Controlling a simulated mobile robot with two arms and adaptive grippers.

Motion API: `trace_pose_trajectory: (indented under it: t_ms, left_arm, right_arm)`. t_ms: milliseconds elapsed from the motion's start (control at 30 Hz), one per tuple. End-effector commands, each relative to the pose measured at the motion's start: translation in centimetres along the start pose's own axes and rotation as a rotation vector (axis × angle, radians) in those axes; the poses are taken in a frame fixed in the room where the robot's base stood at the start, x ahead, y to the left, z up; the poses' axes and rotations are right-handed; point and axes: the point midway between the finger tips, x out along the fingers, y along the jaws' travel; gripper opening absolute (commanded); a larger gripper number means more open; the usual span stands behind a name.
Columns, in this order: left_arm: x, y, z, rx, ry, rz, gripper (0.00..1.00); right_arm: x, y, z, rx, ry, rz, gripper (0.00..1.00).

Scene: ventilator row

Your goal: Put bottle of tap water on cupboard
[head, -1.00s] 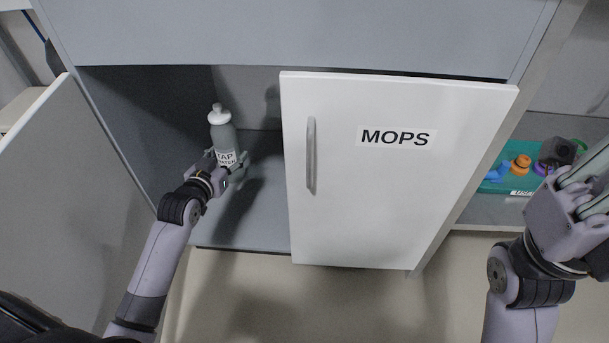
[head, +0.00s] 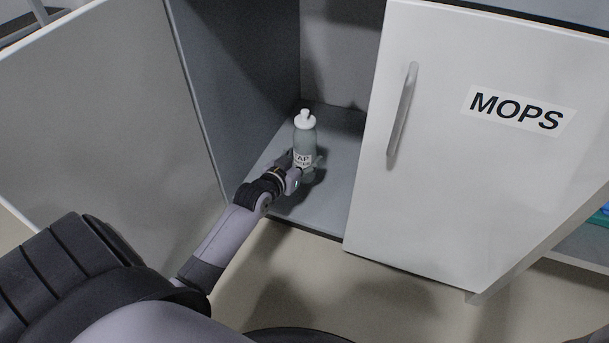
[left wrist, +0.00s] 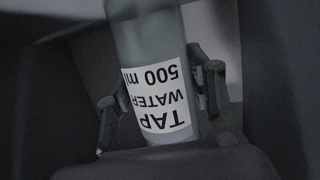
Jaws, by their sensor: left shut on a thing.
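The bottle of tap water (head: 304,138) is grey-green with a white cap and a white label. It stands upright, or nearly so, inside the open left part of the cupboard (head: 337,190). My left gripper (head: 300,170) is shut on its lower part. In the left wrist view the bottle (left wrist: 150,45) is between the two fingers (left wrist: 163,95), its label reading TAP WATER 500 ml upside down. I cannot tell whether the bottle's base touches the cupboard floor. My right gripper is out of view.
A white door labelled MOPS (head: 470,150) closes the right part of the cupboard. The open grey door (head: 110,100) stands to the left of my left arm. Cupboard floor around the bottle is bare. A shelf edge shows at far right.

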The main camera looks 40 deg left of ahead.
Motion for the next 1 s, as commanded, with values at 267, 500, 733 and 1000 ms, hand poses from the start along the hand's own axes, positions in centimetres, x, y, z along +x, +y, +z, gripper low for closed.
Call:
trace_pose_trajectory:
  t_ms: [267, 500, 733, 1000]
  left_arm:
    - [1.0, 0.0, 3.7, 0.0, 0.0, 0.0, 0.21]
    - [1.1, 0.0, 4.0, 0.0, 0.002, 0.0, 0.21]
    - [1.2, 0.0, 4.5, 0.0, 0.001, -0.001, 0.21]
    - [1.1, 0.0, 4.4, 0.0, 0.0, 0.0, 0.67]
  right_arm:
    - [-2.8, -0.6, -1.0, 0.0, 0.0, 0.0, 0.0]
    - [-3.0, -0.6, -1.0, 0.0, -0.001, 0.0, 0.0]
    - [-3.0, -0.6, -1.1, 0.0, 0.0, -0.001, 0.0]
    - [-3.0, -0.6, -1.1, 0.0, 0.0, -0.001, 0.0]
